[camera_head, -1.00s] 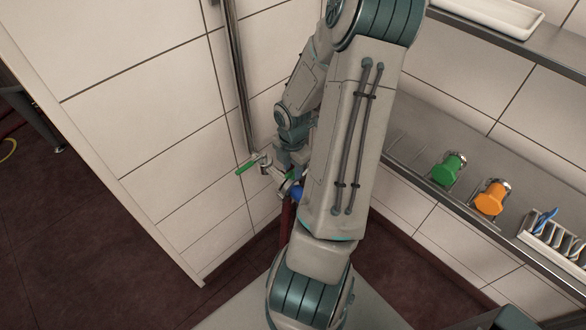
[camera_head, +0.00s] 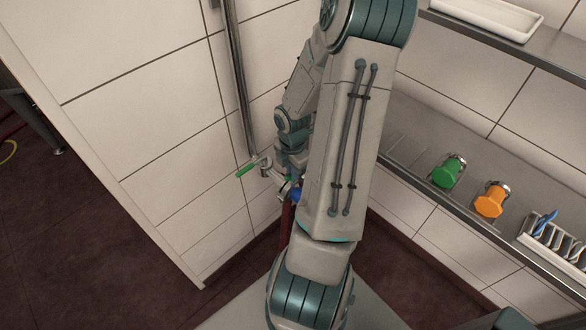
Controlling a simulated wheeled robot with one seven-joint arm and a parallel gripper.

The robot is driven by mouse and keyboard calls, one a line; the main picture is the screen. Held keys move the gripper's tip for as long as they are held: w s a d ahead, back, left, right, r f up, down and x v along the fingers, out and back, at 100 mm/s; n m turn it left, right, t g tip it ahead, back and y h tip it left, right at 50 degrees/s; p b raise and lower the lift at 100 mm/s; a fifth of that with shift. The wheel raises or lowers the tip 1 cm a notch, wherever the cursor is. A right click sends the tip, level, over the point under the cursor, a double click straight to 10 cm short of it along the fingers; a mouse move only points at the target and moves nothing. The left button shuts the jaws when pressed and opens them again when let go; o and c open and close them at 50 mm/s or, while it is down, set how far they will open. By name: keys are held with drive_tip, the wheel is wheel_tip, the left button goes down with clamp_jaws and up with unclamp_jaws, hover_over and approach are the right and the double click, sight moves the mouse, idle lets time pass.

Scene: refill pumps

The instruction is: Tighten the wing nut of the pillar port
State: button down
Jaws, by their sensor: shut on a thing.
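The pillar port (camera_head: 265,163) is at the lower end of a vertical metal pipe (camera_head: 238,85), left of my arm, with a green lever handle (camera_head: 246,168) pointing left. A blue part (camera_head: 296,194), which looks like the wing nut, shows just right of the port. A red hose (camera_head: 286,219) hangs below it. My gripper (camera_head: 287,181) is at the port beside the blue part, pointing down, and is shut on it. The fingertips are small and partly hidden by my arm, so the exact contact cannot be seen.
A metal shelf on the right holds a green-capped fitting (camera_head: 449,171), an orange-capped fitting (camera_head: 490,200) and a white rack (camera_head: 553,236) with blue items. A white tray (camera_head: 490,14) lies on the upper shelf. Tiled walls stand close behind and left of the port.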

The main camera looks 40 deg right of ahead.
drive_tip(key=m, duration=0.8)
drive_tip(key=shift+m, duration=0.4)
drive_tip(key=m+b, duration=0.1)
drive_tip(key=m, duration=0.2)
drive_tip(key=shift+m, duration=0.3)
drive_tip(key=m+b, duration=0.1)
drive_tip(key=m, duration=0.3)
drive_tip(key=shift+m+b, duration=0.3)
drive_tip(key=shift+b, duration=0.05)
drive_tip(key=m+b, duration=0.1)
drive_tip(key=m, duration=0.3)
drive_tip(key=shift+b, duration=0.4)
drive_tip(key=m, duration=0.4)
drive_tip(key=shift+b, duration=0.35)
drive_tip(key=m, duration=0.3)
drive_tip(key=shift+m, duration=0.3)
drive_tip(key=shift+m+p, duration=0.35)
drive_tip(key=shift+m, duration=1.55)
